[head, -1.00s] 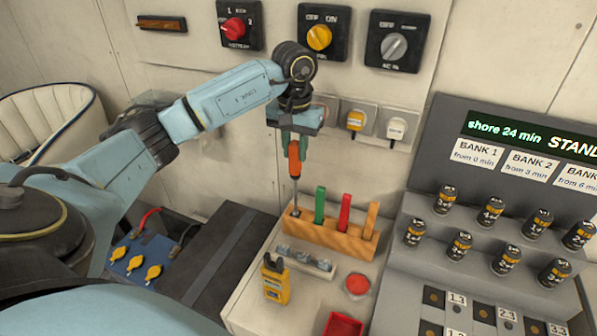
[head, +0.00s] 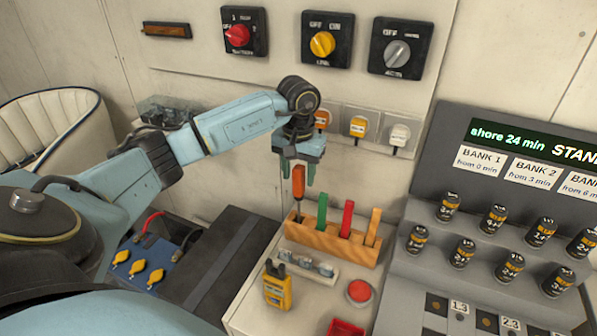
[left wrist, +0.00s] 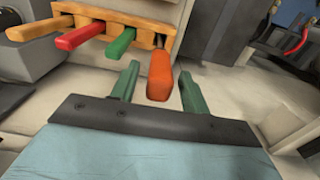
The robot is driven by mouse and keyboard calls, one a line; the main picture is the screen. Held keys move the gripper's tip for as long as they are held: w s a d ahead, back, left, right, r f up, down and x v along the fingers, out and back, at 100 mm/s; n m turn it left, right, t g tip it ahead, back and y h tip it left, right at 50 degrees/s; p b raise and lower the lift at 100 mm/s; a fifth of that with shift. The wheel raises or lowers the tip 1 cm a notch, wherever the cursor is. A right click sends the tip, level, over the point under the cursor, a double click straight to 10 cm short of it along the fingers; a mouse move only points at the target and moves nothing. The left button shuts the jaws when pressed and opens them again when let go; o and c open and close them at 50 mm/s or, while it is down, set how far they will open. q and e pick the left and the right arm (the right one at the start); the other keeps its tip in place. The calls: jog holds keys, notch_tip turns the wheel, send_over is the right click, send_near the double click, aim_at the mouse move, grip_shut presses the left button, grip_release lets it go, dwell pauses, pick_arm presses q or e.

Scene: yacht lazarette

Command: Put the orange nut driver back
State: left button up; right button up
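The orange nut driver (head: 298,182) stands upright in the leftmost place of the wooden rack (head: 327,244), its shaft going down into the rack. In the left wrist view its orange handle (left wrist: 160,75) lies between the two green fingers, with a gap on each side. My left gripper (head: 298,174) is open around the top of the handle and does not appear to touch it. In the left wrist view the open left gripper (left wrist: 158,85) is empty. My right gripper is not in view.
Green (head: 322,211), red (head: 346,218) and yellow-orange (head: 373,226) handles stand in the same rack. A yellow meter (head: 277,287), a red button (head: 359,291) and a red tray (head: 345,328) are in front. Wall plugs (head: 358,127) are behind; a battery console (head: 470,235) is at right.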

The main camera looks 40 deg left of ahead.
pick_arm(q)
jog(key=shift+r, duration=0.2)
notch_tip(320, 180, up, 12)
jog(key=b, duration=0.1)
dwell(0.4)
